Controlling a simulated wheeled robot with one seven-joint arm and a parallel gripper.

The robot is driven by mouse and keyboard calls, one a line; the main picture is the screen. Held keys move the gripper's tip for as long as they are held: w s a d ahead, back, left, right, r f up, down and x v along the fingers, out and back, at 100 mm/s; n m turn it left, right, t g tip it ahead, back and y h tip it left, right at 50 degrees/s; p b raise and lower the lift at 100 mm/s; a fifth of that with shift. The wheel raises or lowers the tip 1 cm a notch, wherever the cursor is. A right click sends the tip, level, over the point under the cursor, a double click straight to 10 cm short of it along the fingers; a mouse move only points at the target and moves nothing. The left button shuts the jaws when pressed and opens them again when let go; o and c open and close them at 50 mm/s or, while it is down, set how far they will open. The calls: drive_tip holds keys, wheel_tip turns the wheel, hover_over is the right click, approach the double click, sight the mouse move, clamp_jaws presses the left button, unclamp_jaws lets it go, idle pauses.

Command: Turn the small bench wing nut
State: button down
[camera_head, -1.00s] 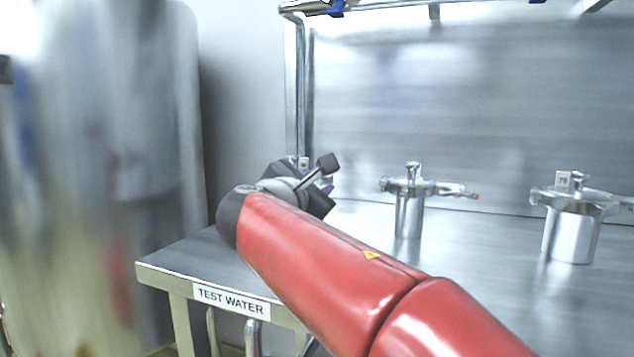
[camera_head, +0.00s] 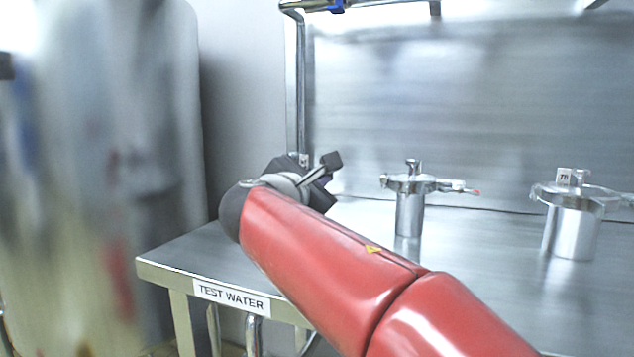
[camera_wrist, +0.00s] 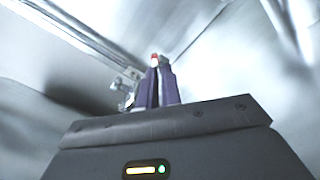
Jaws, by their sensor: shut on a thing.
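In the wrist view, the two purple fingers of my gripper (camera_wrist: 158,70) are shut, with a small red-tipped piece (camera_wrist: 154,60) between their tips. It looks like the wing nut of a clamp. A metal clamp fitting (camera_wrist: 125,88) shows just left of the fingers. In the head view, my gripper (camera_head: 318,185) is over the back left of the bench. My red arm and wrist hide its fingertips and what they hold there.
A small steel canister (camera_head: 409,213) with a clamp and red-tipped handle stands right of my gripper. A larger canister (camera_head: 570,235) stands farther right. The steel bench (camera_head: 190,255) carries a "TEST WATER" label (camera_head: 231,295). A pipe frame (camera_head: 295,85) rises behind.

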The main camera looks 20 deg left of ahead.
drive_tip(key=m+b, duration=0.1)
drive_tip(key=m, duration=0.1)
drive_tip(key=m+b, duration=0.2)
drive_tip(key=shift+f, duration=0.3)
drive_tip(key=m+b, duration=0.3)
drive_tip(key=m, duration=0.2)
drive_tip(key=shift+d, duration=0.1)
drive_tip(key=shift+r+m, duration=0.1)
drive_tip(key=shift+m, duration=0.4)
drive_tip(key=c, duration=1.6)
unclamp_jaws()
drive_tip(key=shift+s, duration=0.1)
drive_tip(key=s, duration=0.7)
drive_tip(key=shift+s+a+b, duration=0.35)
drive_tip(key=shift+b, duration=0.05)
